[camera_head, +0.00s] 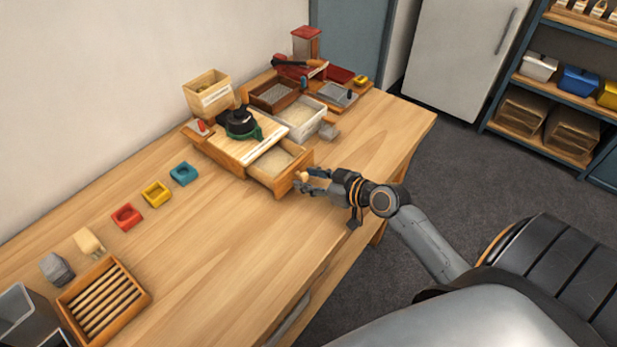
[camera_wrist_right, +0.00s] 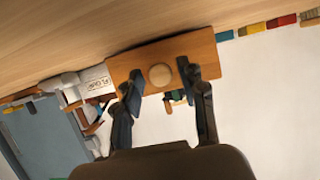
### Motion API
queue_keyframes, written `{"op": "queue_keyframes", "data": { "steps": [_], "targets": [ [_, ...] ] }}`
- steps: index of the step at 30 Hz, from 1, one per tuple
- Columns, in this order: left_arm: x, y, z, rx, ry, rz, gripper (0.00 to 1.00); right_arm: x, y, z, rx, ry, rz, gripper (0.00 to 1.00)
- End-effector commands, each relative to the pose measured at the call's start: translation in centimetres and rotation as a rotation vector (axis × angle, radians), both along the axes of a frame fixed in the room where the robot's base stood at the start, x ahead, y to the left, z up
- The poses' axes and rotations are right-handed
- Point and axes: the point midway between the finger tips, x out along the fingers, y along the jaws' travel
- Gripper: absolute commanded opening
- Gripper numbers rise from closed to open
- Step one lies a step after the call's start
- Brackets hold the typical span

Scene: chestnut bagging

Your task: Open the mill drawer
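The wooden mill (camera_head: 235,140) stands on the table with a black and green grinder on top. Its drawer (camera_head: 284,183) sticks out toward the right front, and pale flour-like contents show inside. My right gripper (camera_head: 304,181) is at the drawer's front, by the round wooden knob. In the right wrist view the knob (camera_wrist_right: 160,75) on the drawer front (camera_wrist_right: 158,54) lies between the two fingertips of my right gripper (camera_wrist_right: 162,82). The fingers are apart, with a gap visible on each side of the knob. My left gripper is not in view.
A white bin (camera_head: 305,122) and a brown crate (camera_head: 272,93) stand behind the mill. Red (camera_head: 126,216), yellow (camera_head: 156,193) and teal (camera_head: 184,173) pieces lie to its left. A slatted tray (camera_head: 103,300) is at the front left. The table's middle front is clear.

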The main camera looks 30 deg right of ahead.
Motion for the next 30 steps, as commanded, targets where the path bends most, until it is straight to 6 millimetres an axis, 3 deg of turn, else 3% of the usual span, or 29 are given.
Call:
{"op": "queue_keyframes", "data": {
  "steps": [13,30],
  "targets": [
    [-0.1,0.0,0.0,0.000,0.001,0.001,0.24,-0.8,-0.3,0.4,-0.002,-0.002,0.000,0.47],
    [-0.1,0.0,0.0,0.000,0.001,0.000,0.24,-9.1,-3.2,3.9,-0.001,0.001,0.000,0.47]
  ]
}}
